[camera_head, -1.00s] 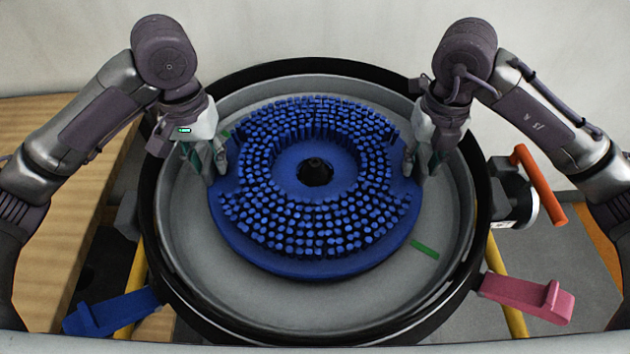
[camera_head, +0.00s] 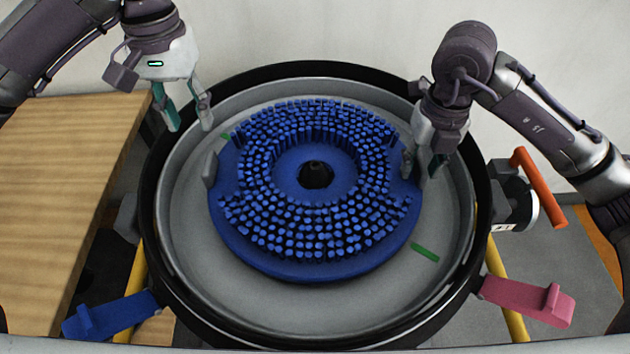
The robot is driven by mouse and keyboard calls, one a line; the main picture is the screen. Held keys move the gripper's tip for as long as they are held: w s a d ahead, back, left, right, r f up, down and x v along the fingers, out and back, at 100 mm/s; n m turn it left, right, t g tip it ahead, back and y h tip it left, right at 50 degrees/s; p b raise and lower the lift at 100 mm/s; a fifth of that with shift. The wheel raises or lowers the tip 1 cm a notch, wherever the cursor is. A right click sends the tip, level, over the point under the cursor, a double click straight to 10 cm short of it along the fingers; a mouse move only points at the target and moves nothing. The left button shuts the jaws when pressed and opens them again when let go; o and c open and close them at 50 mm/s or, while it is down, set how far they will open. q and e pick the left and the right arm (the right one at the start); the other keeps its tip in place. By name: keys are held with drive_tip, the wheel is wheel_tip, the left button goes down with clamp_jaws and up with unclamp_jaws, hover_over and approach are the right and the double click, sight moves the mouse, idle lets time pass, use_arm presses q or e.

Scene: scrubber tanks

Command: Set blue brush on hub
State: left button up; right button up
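The blue brush (camera_head: 315,235) is a round disc with bristles facing up, lying in the grey round tank (camera_head: 200,262). The dark hub (camera_head: 315,174) shows through its centre hole. A grey tab (camera_head: 210,169) stands at the brush's left edge. My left gripper (camera_head: 188,127) is open and empty, raised above the tank's upper left rim, apart from the brush. My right gripper (camera_head: 421,172) is at the brush's right edge, its fingers pointing down around the spot where the edge grip lies; its hold is partly hidden.
A wooden table (camera_head: 60,180) stands at the left. A blue latch (camera_head: 112,314) and a pink latch (camera_head: 528,299) stick out at the tank's front. An orange handle (camera_head: 538,186) is at the right. A green mark (camera_head: 425,252) lies on the tank floor.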

wheel_tip(320, 180, up, 12)
idle(0.6)
idle(0.4)
